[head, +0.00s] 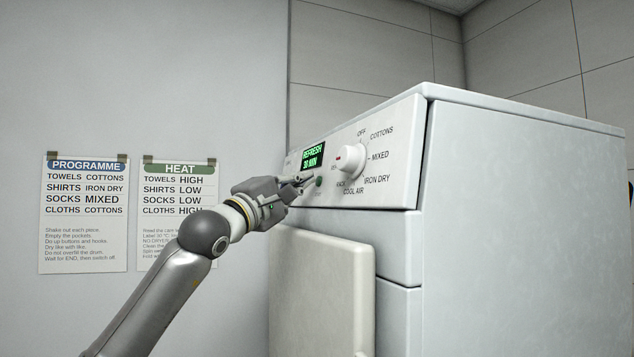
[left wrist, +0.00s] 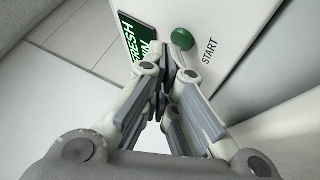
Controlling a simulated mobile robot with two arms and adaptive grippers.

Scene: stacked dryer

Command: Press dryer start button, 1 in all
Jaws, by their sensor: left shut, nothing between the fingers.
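The dryer (head: 520,200) is a white machine with a sloped control panel. Its round green start button (head: 319,182) sits below the lit display (head: 313,156), which reads REFRESH 30 MIN. In the left wrist view the green button (left wrist: 183,39) shows beside the word START, partly overlapped by a finger. My left gripper (head: 303,180) is shut and empty, its fingertips close to the panel just left of the button. In the left wrist view the shut fingers (left wrist: 168,72) point toward the button's edge. I cannot tell whether they touch the panel. My right gripper is out of view.
A white dial (head: 350,160) with a red mark stands out right of the button, ringed by programme names. A pale door (head: 318,290) lies below the panel. PROGRAMME (head: 84,215) and HEAT (head: 170,210) sheets hang on the wall at left.

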